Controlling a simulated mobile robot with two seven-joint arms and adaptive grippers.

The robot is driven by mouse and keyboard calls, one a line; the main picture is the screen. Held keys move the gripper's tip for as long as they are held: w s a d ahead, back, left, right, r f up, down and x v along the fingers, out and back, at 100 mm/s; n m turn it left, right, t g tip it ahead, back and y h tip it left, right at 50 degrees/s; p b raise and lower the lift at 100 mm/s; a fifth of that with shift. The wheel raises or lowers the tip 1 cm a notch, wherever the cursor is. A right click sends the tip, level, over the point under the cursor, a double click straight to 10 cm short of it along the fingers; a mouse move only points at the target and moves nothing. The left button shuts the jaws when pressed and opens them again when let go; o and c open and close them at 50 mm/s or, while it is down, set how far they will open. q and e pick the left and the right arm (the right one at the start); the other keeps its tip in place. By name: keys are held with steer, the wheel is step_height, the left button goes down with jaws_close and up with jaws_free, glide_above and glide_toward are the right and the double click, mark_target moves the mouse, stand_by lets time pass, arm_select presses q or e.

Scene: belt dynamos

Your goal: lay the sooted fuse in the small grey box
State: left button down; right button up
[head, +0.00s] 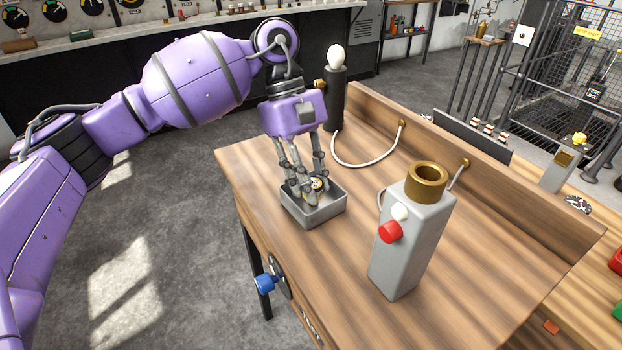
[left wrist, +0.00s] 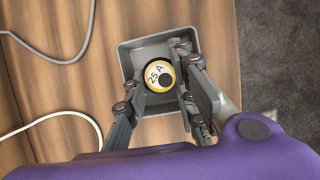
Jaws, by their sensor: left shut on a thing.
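The small grey box (head: 312,213) stands open-topped near the left edge of the wooden bench; it also shows in the left wrist view (left wrist: 126,64). My left gripper (head: 308,187) points straight down, with its fingertips inside the box opening. It is shut on the fuse (left wrist: 158,76), which shows a round end with a yellow rim, the marking "25 A" and a dark spot. The fuse is inside the box outline; I cannot tell whether it touches the floor. In the head view the fuse (head: 315,183) is partly hidden by the fingers. My right gripper is not in view.
A tall grey post (head: 408,245) with a brass socket and red button stands to the right of the box. A black lamp holder with a white bulb (head: 337,58) stands behind the gripper. White cables lie on the bench. The bench's front right is clear.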

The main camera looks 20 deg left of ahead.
arm_select(q)
steer(key=shift+f, duration=0.25)
steer(key=c, duration=1.5)
jaws_free()
steer(key=shift+o, duration=0.2)
steer(key=shift+r, duration=0.1)
steer(key=shift+r, duration=0.15)
steer(key=v, duration=1.2)
steer(key=shift+w, duration=0.1)
